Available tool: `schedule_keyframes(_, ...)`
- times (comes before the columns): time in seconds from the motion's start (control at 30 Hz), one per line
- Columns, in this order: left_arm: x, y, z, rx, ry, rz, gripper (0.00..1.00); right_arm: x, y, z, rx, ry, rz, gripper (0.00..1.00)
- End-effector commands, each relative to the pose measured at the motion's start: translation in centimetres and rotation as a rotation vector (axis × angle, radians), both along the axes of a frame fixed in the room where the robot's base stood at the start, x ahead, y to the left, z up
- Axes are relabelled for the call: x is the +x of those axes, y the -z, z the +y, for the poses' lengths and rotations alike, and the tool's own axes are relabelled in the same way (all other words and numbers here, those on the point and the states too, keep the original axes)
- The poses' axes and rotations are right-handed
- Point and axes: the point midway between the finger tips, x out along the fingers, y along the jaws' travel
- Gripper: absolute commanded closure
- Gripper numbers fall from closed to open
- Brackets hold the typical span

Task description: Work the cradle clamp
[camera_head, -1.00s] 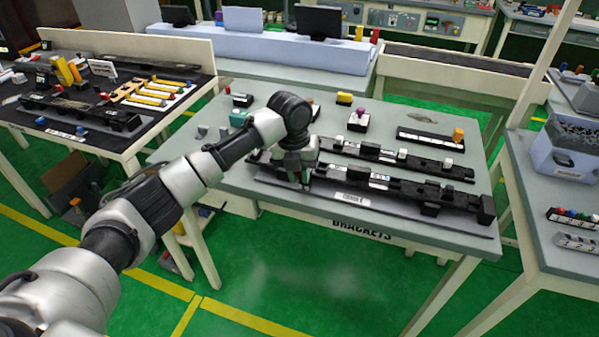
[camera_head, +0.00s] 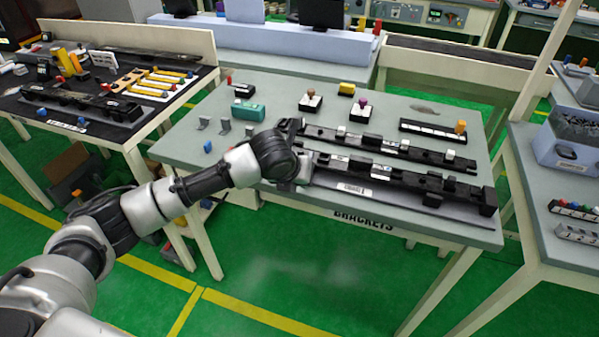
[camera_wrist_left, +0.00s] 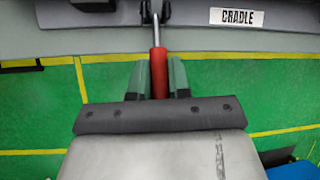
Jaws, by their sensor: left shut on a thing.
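The cradle (camera_head: 400,182) is a long black fixture on a dark plate along the front of the bench, with a white label. In the left wrist view its grey plate (camera_wrist_left: 90,17) and CRADLE label (camera_wrist_left: 236,17) show at the top. The clamp handle (camera_wrist_left: 158,75) is a red grip on a metal rod that runs up to a black pivot at the plate. My left gripper (camera_wrist_left: 161,68) is shut on the red grip, one finger on each side. In the head view my left wrist (camera_head: 275,155) hides the handle and the cradle's left end. My right gripper is out of view.
A second black rail (camera_head: 385,146) lies just behind the cradle. Small grey brackets (camera_head: 225,127), a teal block (camera_head: 248,111) and knobbed blocks (camera_head: 311,102) stand farther back on the bench (camera_head: 275,85). Green floor is open in front.

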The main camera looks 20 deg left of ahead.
Motion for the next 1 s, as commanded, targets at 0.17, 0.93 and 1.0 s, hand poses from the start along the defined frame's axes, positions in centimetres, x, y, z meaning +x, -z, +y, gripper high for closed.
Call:
schedule_keyframes(0.17, -0.4, 1.5, 0.1, -0.005, 0.002, -0.172, 1.00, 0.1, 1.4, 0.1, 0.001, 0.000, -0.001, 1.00)
schedule_keyframes(0.93, -0.1, 5.0, 0.0, -0.024, 0.000, -0.682, 1.00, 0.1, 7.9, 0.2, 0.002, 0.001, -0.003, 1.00)
schedule_keyframes(1.0, 0.0, 5.0, 0.0, -0.024, 0.000, -0.696, 1.00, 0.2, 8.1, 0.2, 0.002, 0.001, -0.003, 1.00)
